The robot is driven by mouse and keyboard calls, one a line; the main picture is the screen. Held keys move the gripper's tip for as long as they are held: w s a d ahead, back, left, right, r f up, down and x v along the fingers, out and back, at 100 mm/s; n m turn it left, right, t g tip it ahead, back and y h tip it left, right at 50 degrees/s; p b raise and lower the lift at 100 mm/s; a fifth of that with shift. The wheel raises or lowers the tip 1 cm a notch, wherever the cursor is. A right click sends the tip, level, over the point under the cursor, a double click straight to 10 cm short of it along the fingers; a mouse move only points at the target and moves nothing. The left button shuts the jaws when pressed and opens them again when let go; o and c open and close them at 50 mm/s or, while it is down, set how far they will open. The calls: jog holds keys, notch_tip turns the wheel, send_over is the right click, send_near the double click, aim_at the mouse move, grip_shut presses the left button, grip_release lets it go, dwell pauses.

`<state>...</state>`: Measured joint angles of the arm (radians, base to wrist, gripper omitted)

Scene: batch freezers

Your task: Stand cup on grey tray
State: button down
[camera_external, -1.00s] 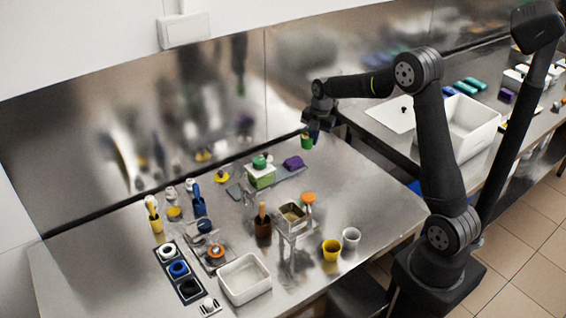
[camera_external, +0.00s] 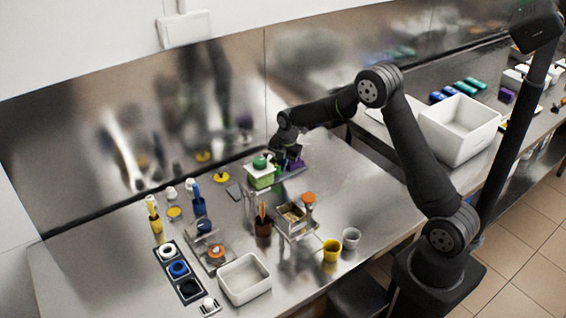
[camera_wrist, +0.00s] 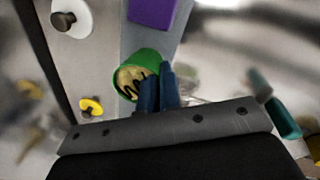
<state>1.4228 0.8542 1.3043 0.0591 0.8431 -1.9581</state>
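The green cup (camera_wrist: 135,72) has a pale yellowish inside with a dark zigzag mark. It shows in the wrist view, tilted in that picture. My gripper (camera_wrist: 160,80) has its two blue fingers close together at the cup's right rim, shut on its wall. The grey tray (camera_wrist: 108,60) lies below the cup in the wrist view. In the external view the grey tray (camera_external: 287,177) is at the back of the table, with my gripper (camera_external: 288,160) low over it. The cup is mostly hidden there, and I cannot tell if it touches the tray.
A purple block (camera_external: 296,164) is on the tray, close to the cup; it also shows in the wrist view (camera_wrist: 152,12). A green-lidded box (camera_external: 261,180) stands just left of my gripper. Yellow and grey cups (camera_external: 331,252) stand near the front edge. The right tabletop is mostly clear.

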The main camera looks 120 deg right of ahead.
jog(key=shift+f, duration=0.5)
jog(key=shift+f, duration=0.15)
jog(key=c, duration=1.6)
grip_release()
jog(key=shift+c, duration=0.2)
notch_tip(320, 180, up, 12)
jog(key=a, duration=0.1)
jog(key=shift+s+a, duration=0.3)
jog(key=shift+s, duration=0.1)
